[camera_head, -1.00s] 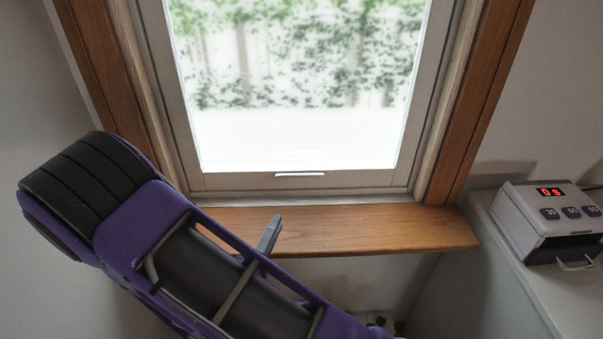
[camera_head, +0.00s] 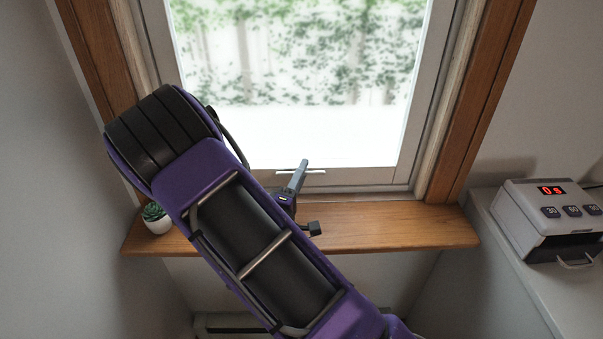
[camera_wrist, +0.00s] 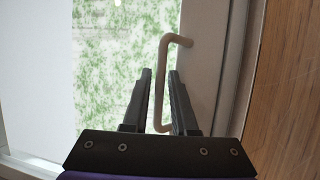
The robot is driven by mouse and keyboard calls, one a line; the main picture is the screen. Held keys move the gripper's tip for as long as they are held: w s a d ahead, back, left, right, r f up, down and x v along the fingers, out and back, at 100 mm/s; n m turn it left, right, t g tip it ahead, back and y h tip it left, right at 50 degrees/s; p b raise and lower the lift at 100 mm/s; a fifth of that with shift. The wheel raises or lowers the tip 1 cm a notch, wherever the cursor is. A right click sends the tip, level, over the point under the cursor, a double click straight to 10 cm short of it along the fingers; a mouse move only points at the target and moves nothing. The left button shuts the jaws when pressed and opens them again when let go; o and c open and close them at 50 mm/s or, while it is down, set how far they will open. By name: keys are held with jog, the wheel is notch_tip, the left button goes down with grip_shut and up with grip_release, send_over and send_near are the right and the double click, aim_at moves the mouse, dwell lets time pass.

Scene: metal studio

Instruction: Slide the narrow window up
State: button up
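The narrow window (camera_head: 350,178) has a white frame and sits down against the bottom of its wooden surround. A thin pale handle (camera_head: 317,171) runs along its bottom rail, partly covered by a finger of my gripper (camera_head: 300,180). In the wrist view my gripper (camera_wrist: 160,76) is open, with two dark fingers apart. The handle (camera_wrist: 161,90) appears between the fingers there, running past the fingertips. I cannot tell whether either finger touches it. The window's frame (camera_wrist: 208,75) fills the right of the wrist view behind the handle.
A wooden sill (camera_head: 400,232) runs below the window, with a small potted succulent (camera_head: 157,218) at its left end. A white device (camera_head: 550,220) showing a red "0 s" stands on a counter (camera_head: 520,270) at right. Wooden trim (camera_head: 480,100) borders the window.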

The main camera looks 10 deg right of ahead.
grip_shut()
dwell(1.4)
